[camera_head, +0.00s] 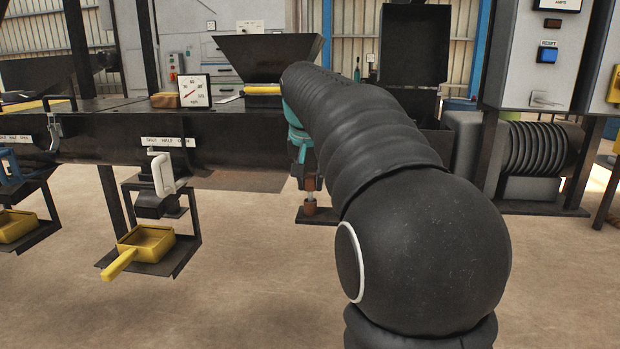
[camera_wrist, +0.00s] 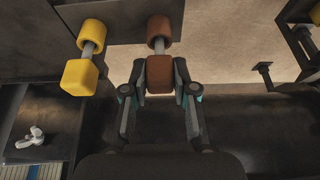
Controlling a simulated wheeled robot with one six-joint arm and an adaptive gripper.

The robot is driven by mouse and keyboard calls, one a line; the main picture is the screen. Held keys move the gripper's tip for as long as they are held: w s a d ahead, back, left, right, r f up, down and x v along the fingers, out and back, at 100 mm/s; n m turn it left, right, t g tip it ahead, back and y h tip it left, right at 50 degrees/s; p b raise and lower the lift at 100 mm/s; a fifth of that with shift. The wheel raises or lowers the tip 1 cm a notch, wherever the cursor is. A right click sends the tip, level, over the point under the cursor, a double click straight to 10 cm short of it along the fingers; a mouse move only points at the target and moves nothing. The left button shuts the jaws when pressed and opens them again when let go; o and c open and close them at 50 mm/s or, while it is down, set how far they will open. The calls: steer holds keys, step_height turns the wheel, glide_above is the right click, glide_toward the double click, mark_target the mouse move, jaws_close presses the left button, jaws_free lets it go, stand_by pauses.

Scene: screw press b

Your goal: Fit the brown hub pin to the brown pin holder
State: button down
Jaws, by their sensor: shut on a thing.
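The brown hub pin (camera_wrist: 160,76) has a blocky brown head and a grey shaft. My gripper (camera_wrist: 160,84) is shut on its head, with one finger on each side. The shaft points at the brown pin holder (camera_wrist: 159,27), a short brown cylinder on a dark plate. Shaft and holder meet or overlap in the wrist view; I cannot tell how deep the shaft sits. In the head view the pin (camera_head: 310,184) stands upright above the holder (camera_head: 309,208), with grey shaft between them. My arm hides most of the gripper there.
A yellow pin (camera_wrist: 80,77) stands in line with a yellow holder (camera_wrist: 92,31), left of the brown pair in the wrist view. The dark bench edge (camera_head: 230,150) runs above the low bracket plate (camera_head: 325,217). A yellow scoop-like tray (camera_head: 148,241) sits on a shelf at left.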

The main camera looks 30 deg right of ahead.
steer(key=c, duration=0.8)
jaws_free()
steer(key=shift+c, duration=0.2)
steer(key=shift+r, duration=0.1)
steer(key=v, duration=1.2)
